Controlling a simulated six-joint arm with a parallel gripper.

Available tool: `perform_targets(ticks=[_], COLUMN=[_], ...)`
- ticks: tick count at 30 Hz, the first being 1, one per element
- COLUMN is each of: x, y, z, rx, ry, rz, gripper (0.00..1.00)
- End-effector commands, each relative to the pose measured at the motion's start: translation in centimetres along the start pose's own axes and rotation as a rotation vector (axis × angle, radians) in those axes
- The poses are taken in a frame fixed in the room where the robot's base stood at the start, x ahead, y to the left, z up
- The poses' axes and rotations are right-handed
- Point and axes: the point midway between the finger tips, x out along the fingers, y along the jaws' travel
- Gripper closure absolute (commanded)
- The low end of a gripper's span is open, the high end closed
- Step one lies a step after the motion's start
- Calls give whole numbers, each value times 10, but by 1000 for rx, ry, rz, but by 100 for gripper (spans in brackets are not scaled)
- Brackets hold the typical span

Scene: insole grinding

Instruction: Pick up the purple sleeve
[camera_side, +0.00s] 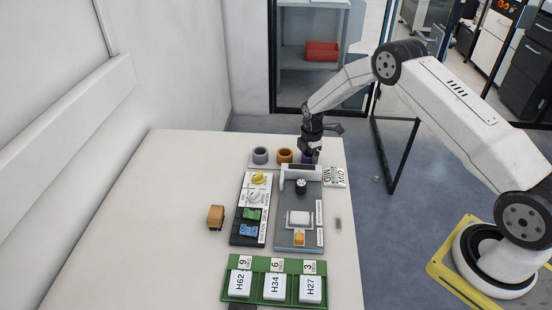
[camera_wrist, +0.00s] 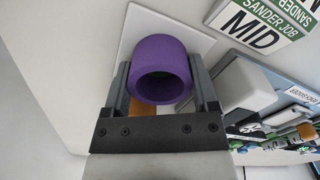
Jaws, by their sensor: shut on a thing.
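The purple sleeve (camera_wrist: 160,52) is a short, thick-walled hollow cylinder. In the wrist view it sits between the two fingers of my gripper (camera_wrist: 160,90), which are closed on its sides. In the side view the sleeve (camera_side: 308,158) shows as a small purple patch under my gripper (camera_side: 311,150), at the right end of a row of sleeves. It is partly hidden by the fingers. I cannot tell whether it touches the pale plate (camera_wrist: 130,28) behind it.
A grey sleeve (camera_side: 260,155) and an orange sleeve (camera_side: 284,156) stand to the left. Close in front is a grey sander station (camera_side: 287,236) with a white raised part. A MID job card (camera_side: 334,177) lies right. A green tray (camera_side: 268,265) holds white blocks. The table's left side is clear.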

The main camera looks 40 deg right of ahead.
Motion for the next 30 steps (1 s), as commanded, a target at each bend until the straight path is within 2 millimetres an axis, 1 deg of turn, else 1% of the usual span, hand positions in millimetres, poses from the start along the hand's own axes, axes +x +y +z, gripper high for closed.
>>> perform_targets(ticks=[8, 13, 17, 23, 30], x=[-5, -16, -32, -50, -78], y=[0, 0, 1, -15, -39], z=[0, 0, 0, 1, 3], rx=[0, 0, 0, 0, 0], ry=[0, 0, 1, 1, 1], rz=[1, 0, 1, -1, 0], gripper=[80, 80, 80, 80, 80])
